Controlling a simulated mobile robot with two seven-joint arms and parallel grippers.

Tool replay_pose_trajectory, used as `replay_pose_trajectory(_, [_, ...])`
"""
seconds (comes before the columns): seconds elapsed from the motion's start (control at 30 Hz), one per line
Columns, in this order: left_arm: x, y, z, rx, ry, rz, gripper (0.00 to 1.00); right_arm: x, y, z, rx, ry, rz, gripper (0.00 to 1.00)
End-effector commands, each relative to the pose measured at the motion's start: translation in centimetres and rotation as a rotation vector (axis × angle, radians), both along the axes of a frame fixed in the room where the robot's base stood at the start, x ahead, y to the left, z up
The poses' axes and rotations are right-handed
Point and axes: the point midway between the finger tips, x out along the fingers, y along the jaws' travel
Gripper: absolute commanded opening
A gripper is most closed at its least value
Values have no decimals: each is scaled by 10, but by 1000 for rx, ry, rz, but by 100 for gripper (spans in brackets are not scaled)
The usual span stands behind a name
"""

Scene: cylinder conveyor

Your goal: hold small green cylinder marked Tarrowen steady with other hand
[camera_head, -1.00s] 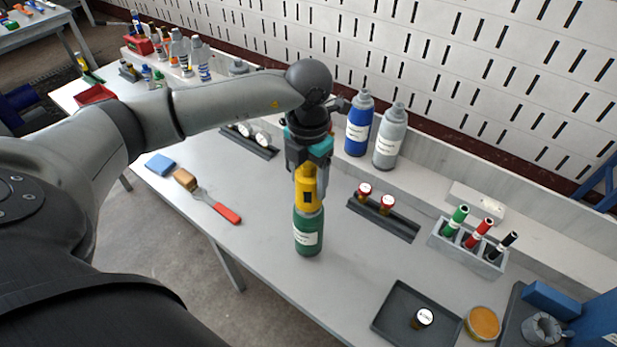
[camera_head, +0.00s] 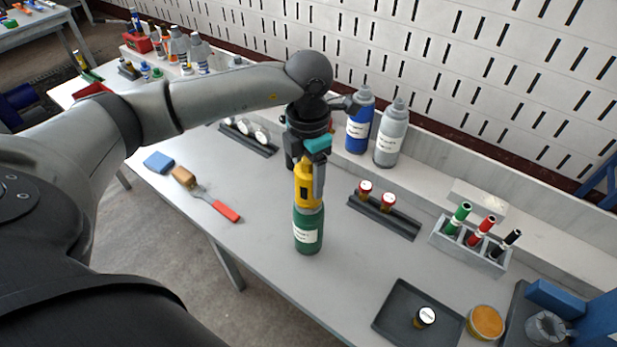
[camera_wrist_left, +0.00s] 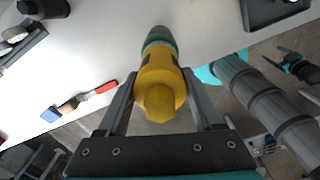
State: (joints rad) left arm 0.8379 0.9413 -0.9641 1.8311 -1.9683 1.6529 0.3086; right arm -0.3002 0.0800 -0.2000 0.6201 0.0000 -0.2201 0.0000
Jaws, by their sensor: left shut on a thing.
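A green bottle-like cylinder (camera_head: 308,222) with a white label stands upright on the grey bench; I cannot read its label. A yellow top part (camera_head: 306,185) sits above it, in line with it. My left gripper (camera_head: 307,178) comes down from above and is shut on this yellow part. In the left wrist view the yellow part (camera_wrist_left: 160,85) lies between the two fingers, with the green cylinder (camera_wrist_left: 159,36) beyond it. In the same view a dark gripper, seemingly my right (camera_wrist_left: 293,64), shows small at the right edge; its jaws are unclear.
Blue (camera_head: 360,122) and grey (camera_head: 391,137) bottles stand behind. A rack with two red-capped vials (camera_head: 378,200) is to the right, then a marker holder (camera_head: 468,248) and a dark tray (camera_head: 393,322). A red-handled brush (camera_head: 225,210) lies left. Bench around the green cylinder is clear.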

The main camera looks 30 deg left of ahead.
Motion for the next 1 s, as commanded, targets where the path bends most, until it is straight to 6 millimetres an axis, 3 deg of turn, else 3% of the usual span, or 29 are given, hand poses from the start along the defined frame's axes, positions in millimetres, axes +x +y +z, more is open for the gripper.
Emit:
replay_pose_trajectory(0.23, [0,0,-1,-1,-1,-232,0,0,0,-14,0,0,0,81])
replay_pose_trajectory(0.67, [0,-1,-1,-1,-2,-295,0,0,0,-16,0,0,0,81])
replay_pose_trajectory(1.0, [0,0,-3,0,-2,-675,0,0,0,-38,0,0,0,81])
